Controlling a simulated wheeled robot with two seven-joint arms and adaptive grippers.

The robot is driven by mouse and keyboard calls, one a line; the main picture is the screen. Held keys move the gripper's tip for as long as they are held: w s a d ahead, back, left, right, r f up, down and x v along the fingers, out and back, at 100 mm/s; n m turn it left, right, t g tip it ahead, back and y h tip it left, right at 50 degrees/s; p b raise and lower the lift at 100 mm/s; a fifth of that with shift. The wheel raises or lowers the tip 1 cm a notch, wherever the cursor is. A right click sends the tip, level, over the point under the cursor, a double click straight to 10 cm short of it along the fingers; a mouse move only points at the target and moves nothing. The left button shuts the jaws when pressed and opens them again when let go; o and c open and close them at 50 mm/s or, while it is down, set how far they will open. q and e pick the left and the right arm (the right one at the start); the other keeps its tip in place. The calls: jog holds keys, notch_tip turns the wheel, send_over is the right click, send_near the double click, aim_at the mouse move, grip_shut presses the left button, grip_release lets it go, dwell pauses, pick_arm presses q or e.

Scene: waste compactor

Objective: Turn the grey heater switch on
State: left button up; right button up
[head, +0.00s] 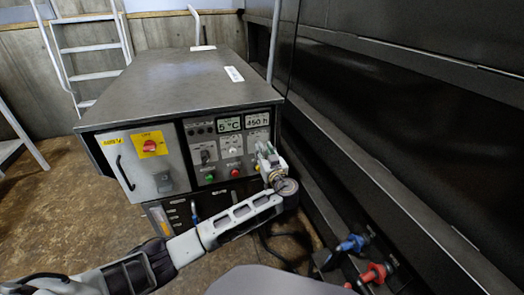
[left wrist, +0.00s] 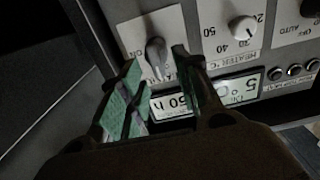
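The grey heater switch (left wrist: 156,50) is a small knob on a pale plate with an ON label, seen upside down in the left wrist view. My left gripper (left wrist: 157,66) is open, one finger on each side of the knob; I cannot tell whether the fingers touch it. In the head view my left gripper (head: 264,155) is at the right part of the control panel, below the 450 h display (head: 257,119), and hides the switch. My right gripper is in neither view.
The panel also carries a white temperature dial (left wrist: 242,27), a 5 °C display (head: 229,124), a green button (head: 209,178) and a red button (head: 235,172). A red rotary switch (head: 150,146) is on the left door. Blue (head: 352,243) and red (head: 374,272) fittings stick out lower right.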

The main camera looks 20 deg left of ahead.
pick_arm(q)
jog(key=shift+b+x, duration=0.3)
jog(key=shift+x, duration=1.05)
jog(key=shift+c, duration=0.9)
jog(key=c, duration=0.5)
